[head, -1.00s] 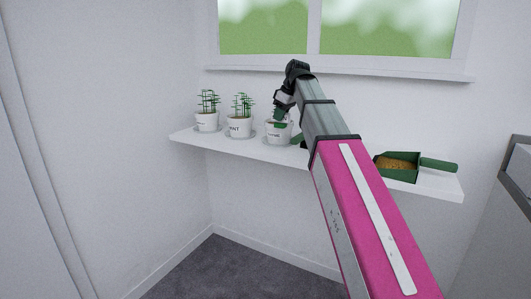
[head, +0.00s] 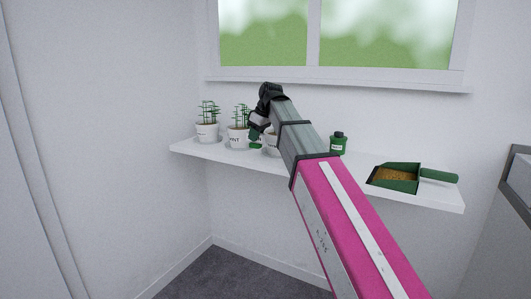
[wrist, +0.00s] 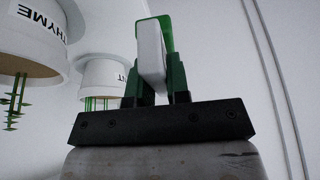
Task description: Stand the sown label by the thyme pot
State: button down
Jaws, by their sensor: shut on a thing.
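My gripper (wrist: 154,85) is shut on the sown label (wrist: 151,52), a thin white piece with a green edge; no writing on it shows. The wrist picture is upside down. The thyme pot (wrist: 28,45), white with THYME on it, is at its upper left, apart from the gripper. In the head view the thyme pot (head: 271,149) is mostly hidden behind my arm. There my gripper (head: 256,141) is in front of the shelf, between the mint pot and the thyme pot.
The white shelf (head: 310,172) runs below the window. The mint pot (head: 237,139) and another labelled pot (head: 207,132) stand to the left. A green bottle (head: 338,146) and a green scoop (head: 395,178) with brown contents are to the right.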

jog(key=w+d+f, duration=0.1)
jog(key=w+d, duration=0.1)
jog(key=w+d+f, duration=0.1)
jog(key=w+f, duration=0.1)
jog(key=shift+w+d+f, duration=0.15)
jog(key=shift+d+f, duration=0.05)
jog(key=shift+d, duration=0.15)
jog(key=shift+f, duration=2)
jog(key=shift+f, duration=0.1)
jog(key=c, duration=1.1)
grip_release()
jog(key=v, duration=1.2)
